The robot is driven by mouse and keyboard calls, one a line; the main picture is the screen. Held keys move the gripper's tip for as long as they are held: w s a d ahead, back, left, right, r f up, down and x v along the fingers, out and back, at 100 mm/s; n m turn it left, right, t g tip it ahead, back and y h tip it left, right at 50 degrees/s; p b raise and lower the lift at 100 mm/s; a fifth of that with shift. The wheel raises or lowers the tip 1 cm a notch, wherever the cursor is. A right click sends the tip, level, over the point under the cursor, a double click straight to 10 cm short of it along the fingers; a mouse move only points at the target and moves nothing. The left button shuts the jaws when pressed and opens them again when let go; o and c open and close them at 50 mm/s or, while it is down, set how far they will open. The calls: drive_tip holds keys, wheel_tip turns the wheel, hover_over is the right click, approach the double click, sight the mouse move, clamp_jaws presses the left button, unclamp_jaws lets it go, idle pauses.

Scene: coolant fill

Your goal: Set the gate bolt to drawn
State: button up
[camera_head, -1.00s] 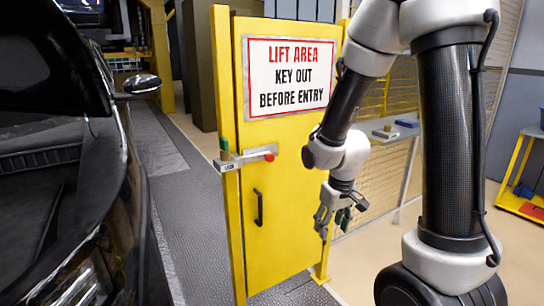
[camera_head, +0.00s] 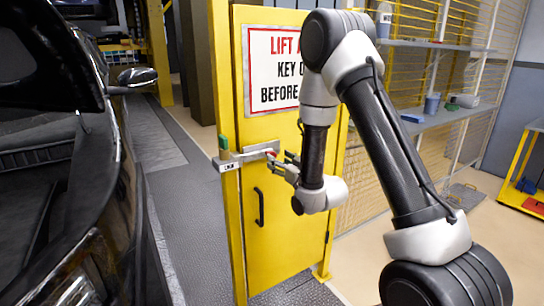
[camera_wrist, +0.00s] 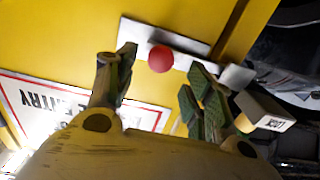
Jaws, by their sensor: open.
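The yellow gate (camera_head: 285,220) stands upright with a sign on its upper part. The gate bolt (camera_head: 247,152) is a metal bar across the gate's left edge, with a red knob at its right end. In the wrist view the red knob (camera_wrist: 160,59) lies ahead of and between the two fingertips. My gripper (camera_head: 283,163) is at the knob and hides most of it in the head view. In the wrist view my gripper (camera_wrist: 160,75) is open, its green-padded fingers apart on either side of the knob. I cannot tell whether either finger touches it.
A black car (camera_head: 75,180) stands at the left. A black handle (camera_head: 259,206) is on the gate below the bolt. A grey block marked LOCK (camera_wrist: 265,112) is near the right finger. Shelves (camera_head: 440,118) stand behind my arm at the right.

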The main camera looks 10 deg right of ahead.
sight(255, 157)
drive_tip(key=x, duration=0.5)
drive_tip(key=shift+w+a, duration=0.15)
drive_tip(key=shift+w, duration=0.2)
